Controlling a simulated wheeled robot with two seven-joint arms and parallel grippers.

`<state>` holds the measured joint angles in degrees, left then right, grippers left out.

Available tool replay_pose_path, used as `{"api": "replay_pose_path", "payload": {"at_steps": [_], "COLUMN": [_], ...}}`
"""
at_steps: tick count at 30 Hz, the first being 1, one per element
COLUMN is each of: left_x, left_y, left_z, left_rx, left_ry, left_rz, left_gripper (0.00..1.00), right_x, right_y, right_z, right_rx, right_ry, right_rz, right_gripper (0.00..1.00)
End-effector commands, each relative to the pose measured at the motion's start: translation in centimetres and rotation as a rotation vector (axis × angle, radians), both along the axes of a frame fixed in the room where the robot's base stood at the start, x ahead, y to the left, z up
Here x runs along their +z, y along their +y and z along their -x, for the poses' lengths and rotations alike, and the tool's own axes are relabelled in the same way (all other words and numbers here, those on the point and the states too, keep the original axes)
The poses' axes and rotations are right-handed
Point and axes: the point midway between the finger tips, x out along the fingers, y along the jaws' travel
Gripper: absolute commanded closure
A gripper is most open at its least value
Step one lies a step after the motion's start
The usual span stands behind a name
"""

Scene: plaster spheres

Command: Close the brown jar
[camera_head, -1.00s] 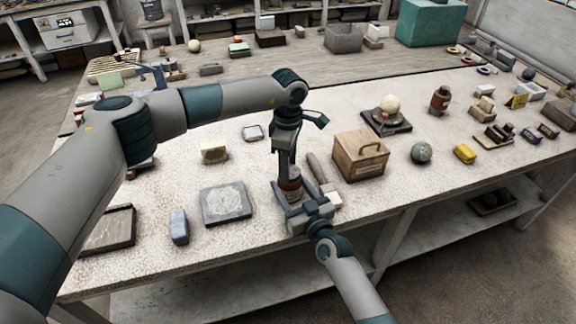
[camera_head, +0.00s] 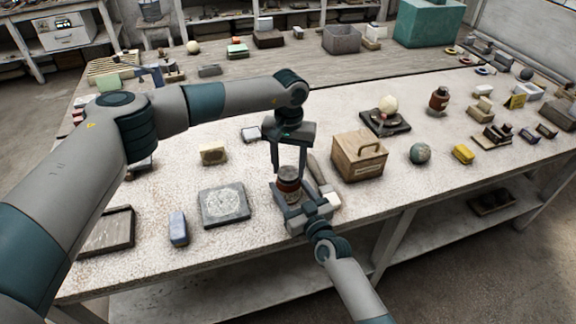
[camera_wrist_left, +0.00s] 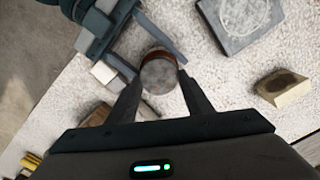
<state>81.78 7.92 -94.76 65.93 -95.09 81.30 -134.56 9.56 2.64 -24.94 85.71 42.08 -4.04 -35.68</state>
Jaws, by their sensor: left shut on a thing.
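The brown jar (camera_head: 288,187) stands upright near the table's front edge, with its grey round lid (camera_head: 289,173) on top. In the left wrist view the lid (camera_wrist_left: 159,75) hides most of the jar; only a reddish-brown rim shows behind it. My left gripper (camera_head: 289,171) points straight down from above, shut on the lid, one finger on each side. My right gripper (camera_head: 294,199) comes in low from the front. Its two fingers lie apart on either side of the jar; whether they press on it is not clear.
A wooden box with a handle (camera_head: 360,157) stands close to the right. A grey slab (camera_head: 224,206) and a blue block (camera_head: 178,228) lie left.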

Motion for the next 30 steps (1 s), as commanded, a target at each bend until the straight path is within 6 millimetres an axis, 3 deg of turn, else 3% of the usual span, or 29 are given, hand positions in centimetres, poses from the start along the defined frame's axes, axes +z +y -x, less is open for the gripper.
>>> {"api": "replay_pose_path", "payload": {"at_steps": [9, 20, 21, 22, 30], "left_x": [0.06, 0.06, 0.06, 0.06, 0.01], "left_y": [-0.12, -0.11, -0.10, -0.11, -0.14], "left_z": [0.01, 0.00, -0.01, 0.00, 0.03], "left_rx": [-0.402, -0.439, -0.439, -0.439, -0.438], "left_ry": [0.000, -0.002, -0.002, -0.002, 0.000], "left_rz": [0.000, -0.001, -0.001, -0.001, 0.000], "left_gripper": [0.74, 0.74, 0.44, 0.37, 0.35], "right_x": [-0.17, -0.17, -0.17, -0.17, -0.16], "right_y": [-0.13, -0.13, -0.13, -0.13, -0.10], "right_z": [0.00, 0.00, 0.00, 0.00, 0.02], "right_rx": [-0.001, -0.001, -0.001, -0.001, -0.001], "right_ry": [0.003, 0.003, 0.003, 0.003, 0.002], "right_rz": [0.001, 0.001, 0.001, 0.001, 0.002], "right_gripper": [1.00, 1.00, 1.00, 1.00, 1.00]}}
